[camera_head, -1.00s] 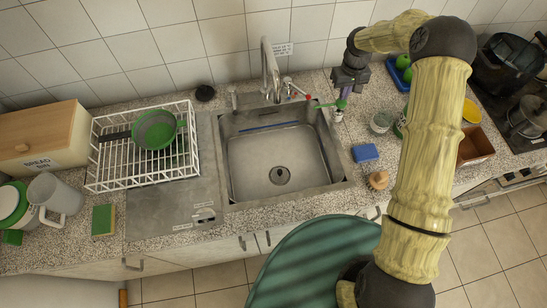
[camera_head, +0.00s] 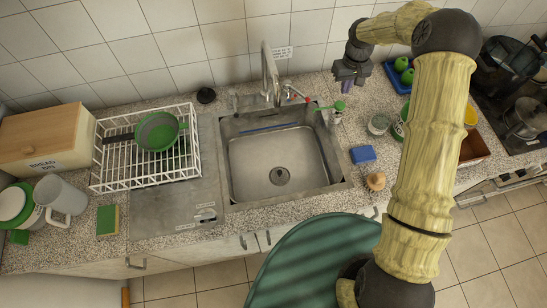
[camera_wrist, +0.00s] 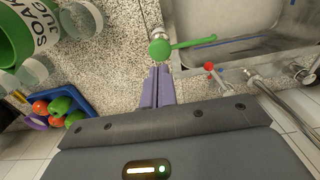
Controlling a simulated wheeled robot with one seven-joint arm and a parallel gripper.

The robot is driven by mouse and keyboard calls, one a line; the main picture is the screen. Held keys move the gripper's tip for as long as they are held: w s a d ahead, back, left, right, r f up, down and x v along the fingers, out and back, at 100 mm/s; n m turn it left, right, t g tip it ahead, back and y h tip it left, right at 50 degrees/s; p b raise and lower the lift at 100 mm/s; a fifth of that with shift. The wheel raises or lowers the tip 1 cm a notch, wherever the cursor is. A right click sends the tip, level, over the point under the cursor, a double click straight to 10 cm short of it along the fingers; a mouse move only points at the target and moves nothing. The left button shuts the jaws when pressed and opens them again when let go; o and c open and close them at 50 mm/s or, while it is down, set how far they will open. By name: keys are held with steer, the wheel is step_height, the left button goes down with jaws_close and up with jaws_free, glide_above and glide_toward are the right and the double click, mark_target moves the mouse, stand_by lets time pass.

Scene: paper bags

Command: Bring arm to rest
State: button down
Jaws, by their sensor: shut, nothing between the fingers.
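My arm rises on the right of the head view and bends over at the top. My gripper (camera_head: 347,87) hangs above the counter, to the right of the sink (camera_head: 278,150) near the back wall. In the wrist view the two purple fingers of my gripper (camera_wrist: 158,88) lie together, shut and empty. Their tips are close to a bottle with a green pump top (camera_wrist: 160,48), which also shows in the head view (camera_head: 338,108). The fingers look apart from it.
A blue tray with green fruit (camera_head: 401,64) and jars (camera_head: 379,124) stand right of the gripper. The tap (camera_head: 268,70) rises to its left. A blue sponge (camera_head: 363,154) and a wooden-handled brush (camera_head: 376,181) lie by the sink. A drying rack (camera_head: 140,145) is at left.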

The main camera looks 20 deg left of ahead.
steer(key=shift+r, duration=0.75)
steer(key=s+d+r+m+t+b, duration=0.1)
steer(key=s+d+r+m+b, duration=0.1)
steer(key=s+d, duration=0.4)
steer(key=s+d+r+m+b, duration=0.2)
steer(key=s+d, duration=0.4)
steer(key=s, duration=0.6)
steer(key=s+d+r+m+t+b, duration=0.1)
steer(key=s+d+r+m+b, duration=0.1)
steer(key=s+d, duration=0.4)
steer(key=s+r+b, duration=0.1)
steer(key=s, duration=0.2)
steer(key=shift+m+t, duration=0.3)
steer(key=shift+m, duration=0.1)
steer(key=shift+a, duration=0.1)
